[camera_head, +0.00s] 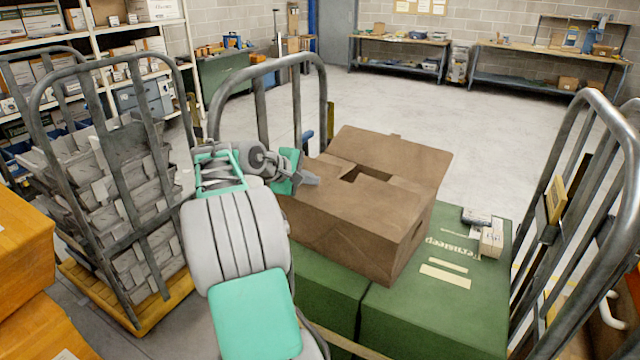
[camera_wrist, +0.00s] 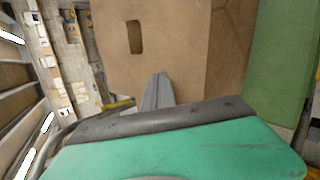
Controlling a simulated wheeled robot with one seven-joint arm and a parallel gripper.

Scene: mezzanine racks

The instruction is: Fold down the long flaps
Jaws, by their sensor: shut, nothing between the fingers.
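A brown cardboard box (camera_head: 345,225) sits on green cases on a cart. One long flap (camera_head: 395,155) at its far side stands up, leaning outward. Lower flaps cover much of the top, leaving a dark gap (camera_head: 367,174) in the middle.
Green cases (camera_head: 410,315) bear the box, with small cartons (camera_head: 490,238) at right. Metal cart rails rise behind (camera_head: 325,85) and at the right (camera_head: 545,225). A cart of grey bins (camera_head: 110,190) stands left. Open floor lies behind.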

